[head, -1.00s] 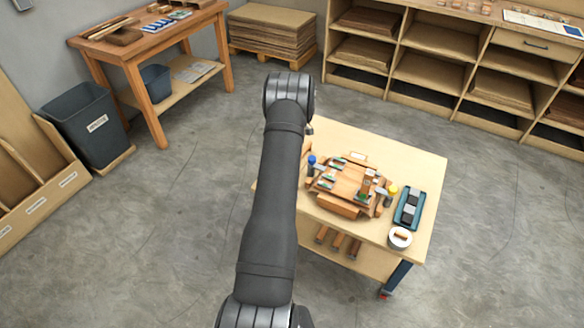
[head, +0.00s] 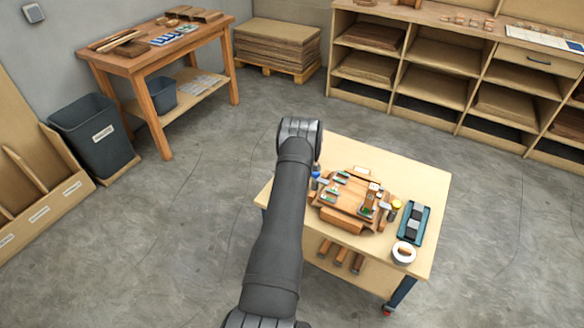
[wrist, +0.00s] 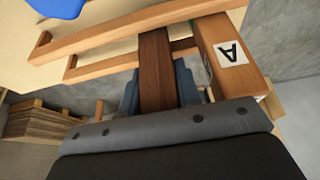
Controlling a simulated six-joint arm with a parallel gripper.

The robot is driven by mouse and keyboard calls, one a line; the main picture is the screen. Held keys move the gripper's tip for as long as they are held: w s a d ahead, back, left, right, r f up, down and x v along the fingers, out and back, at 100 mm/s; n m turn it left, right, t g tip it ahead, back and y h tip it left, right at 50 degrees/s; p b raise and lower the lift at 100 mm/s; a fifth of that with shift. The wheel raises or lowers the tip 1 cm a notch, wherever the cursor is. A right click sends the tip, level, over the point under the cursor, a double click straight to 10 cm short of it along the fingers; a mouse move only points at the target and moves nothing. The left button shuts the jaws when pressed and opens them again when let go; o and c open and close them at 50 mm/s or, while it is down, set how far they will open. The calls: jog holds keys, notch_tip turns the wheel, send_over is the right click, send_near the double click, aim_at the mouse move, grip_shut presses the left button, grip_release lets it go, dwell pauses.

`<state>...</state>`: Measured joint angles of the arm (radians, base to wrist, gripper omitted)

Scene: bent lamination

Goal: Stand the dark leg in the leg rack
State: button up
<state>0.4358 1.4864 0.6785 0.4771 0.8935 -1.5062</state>
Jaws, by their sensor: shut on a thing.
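In the wrist view, my gripper (wrist: 158,92) is shut on a dark brown leg (wrist: 155,60), with a blue-grey finger on each side of it. The leg reaches away from the gripper to a light wooden frame of parallel rails (wrist: 125,38), which looks like the leg rack. The leg's far end is at the long rail; I cannot tell whether it is seated or only beside it. In the head view, my arm hides the gripper, the held leg and the frame.
A blue thing (wrist: 62,8) is at the wrist view's upper left.

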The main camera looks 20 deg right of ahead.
jog(key=shift+f, duration=0.15)
jog(key=o, duration=1.1)
jog(key=v, duration=1.2)
jog(key=shift+r, duration=0.2)
jog(key=shift+f, duration=0.1)
